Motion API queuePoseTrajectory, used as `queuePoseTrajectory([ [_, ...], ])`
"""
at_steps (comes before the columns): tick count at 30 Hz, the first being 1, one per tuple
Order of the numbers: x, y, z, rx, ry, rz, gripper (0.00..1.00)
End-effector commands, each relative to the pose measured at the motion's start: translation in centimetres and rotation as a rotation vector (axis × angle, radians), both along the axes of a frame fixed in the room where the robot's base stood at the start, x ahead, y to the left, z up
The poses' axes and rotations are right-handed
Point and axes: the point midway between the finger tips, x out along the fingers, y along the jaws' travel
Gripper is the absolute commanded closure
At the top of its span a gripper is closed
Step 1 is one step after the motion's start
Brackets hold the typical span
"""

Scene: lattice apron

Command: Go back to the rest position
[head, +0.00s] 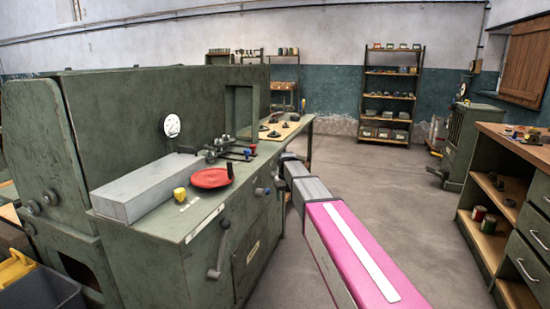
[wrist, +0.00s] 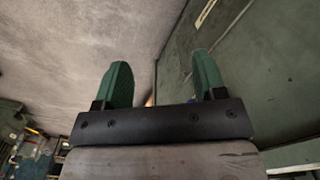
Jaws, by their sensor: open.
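My gripper (wrist: 160,88) shows in the wrist view with its two green fingers apart and nothing between them. In the wrist view it is close to a dark green machine panel on the right, with bare grey floor on the left. In the head view my pink and grey arm reaches forward along the right side of the green machine (head: 165,250). The gripper itself cannot be made out in the head view.
A red disc (head: 211,178), a yellow knob (head: 179,194) and a grey block (head: 148,185) are on the machine. A crank handle (head: 217,250) sticks out from its front. A workbench (head: 505,215) stands right, shelves (head: 390,95) at the back. The floor (head: 400,215) between is clear.

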Motion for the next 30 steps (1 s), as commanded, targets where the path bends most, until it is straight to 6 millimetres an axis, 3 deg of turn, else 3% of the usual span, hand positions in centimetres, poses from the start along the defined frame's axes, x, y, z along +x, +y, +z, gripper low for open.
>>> queuePoseTrajectory([
  [1, -3.7, -2.0, -2.2, -0.001, 0.004, -0.02, 0.36],
  [6, -11.5, -6.6, -7.8, -0.001, 0.004, -0.082, 0.36],
  [12, -21.1, -11.1, -12.5, 0.0, 0.002, -0.153, 0.36],
  [15, -24.9, -12.5, -13.9, 0.0, 0.0, -0.181, 0.36],
  [18, -27.6, -13.5, -14.8, 0.0, -0.002, -0.201, 0.36],
  [21, -29.0, -14.0, -15.3, 0.0, -0.002, -0.214, 0.36],
  [30, -29.2, -14.1, -15.6, 0.0, -0.004, -0.218, 0.36],
])
